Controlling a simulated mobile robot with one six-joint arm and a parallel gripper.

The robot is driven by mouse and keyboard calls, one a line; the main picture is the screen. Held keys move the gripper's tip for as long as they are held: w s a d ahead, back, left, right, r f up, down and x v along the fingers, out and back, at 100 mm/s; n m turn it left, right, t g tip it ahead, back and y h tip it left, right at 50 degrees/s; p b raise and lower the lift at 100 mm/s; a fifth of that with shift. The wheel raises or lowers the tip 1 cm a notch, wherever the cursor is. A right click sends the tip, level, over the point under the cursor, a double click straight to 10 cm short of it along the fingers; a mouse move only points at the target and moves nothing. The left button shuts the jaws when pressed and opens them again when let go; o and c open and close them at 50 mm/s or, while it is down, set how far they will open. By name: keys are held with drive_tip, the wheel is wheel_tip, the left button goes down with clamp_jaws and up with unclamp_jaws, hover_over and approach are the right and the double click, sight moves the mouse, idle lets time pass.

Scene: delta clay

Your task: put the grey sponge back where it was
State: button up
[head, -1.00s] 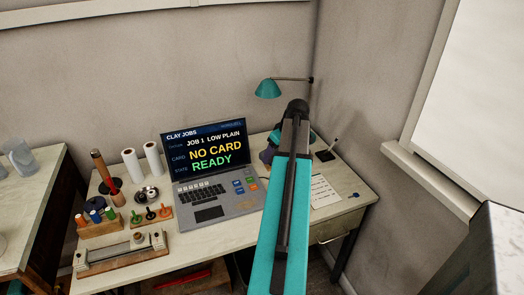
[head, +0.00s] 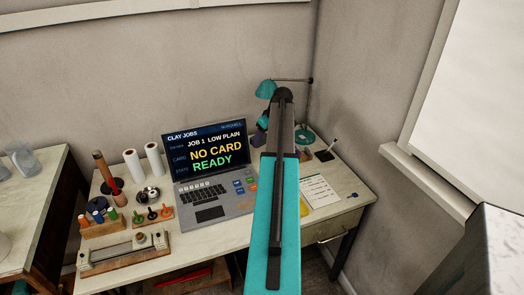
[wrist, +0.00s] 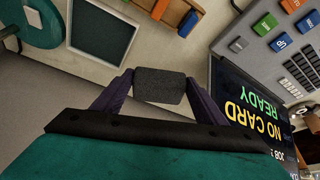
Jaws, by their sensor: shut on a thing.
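The grey sponge (wrist: 160,85) is a small dark grey block held between the two purple fingers of my gripper (wrist: 159,88) in the wrist view. The fingers press on its left and right ends, and it appears to be above the desk. In the head view, my teal arm hides the sponge and most of my gripper; a bit of purple (head: 262,121) shows beside the arm's far end. A dark square pad with a pale border (wrist: 100,38) lies beyond the sponge to the upper left in the wrist view.
The laptop (head: 212,155) stands left of my arm and close to my gripper in the wrist view. A teal lamp (head: 266,89) stands at the back. A printed sheet (head: 318,191) lies on the desk's right. Spools, a wooden rack and paper rolls (head: 133,164) crowd the left.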

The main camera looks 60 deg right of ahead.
sight(265, 140)
drive_tip(key=shift+w+d+f, duration=0.2)
drive_tip(key=shift+w, duration=0.1)
drive_tip(key=shift+f+p, duration=0.35)
drive_tip(key=shift+f, duration=1.05)
drive_tip(key=shift+s+f+p, duration=0.1)
drive_tip(key=shift+f+p, duration=0.25)
drive_tip(key=shift+f, duration=0.95)
drive_tip(key=shift+w+d+f, duration=0.1)
drive_tip(key=shift+w+f, duration=0.1)
drive_tip(key=shift+f, duration=0.45)
drive_tip(key=o, duration=0.6)
drive_tip(key=shift+f, duration=0.15)
drive_tip(key=shift+c, duration=0.2)
drive_tip(key=shift+o, duration=0.9)
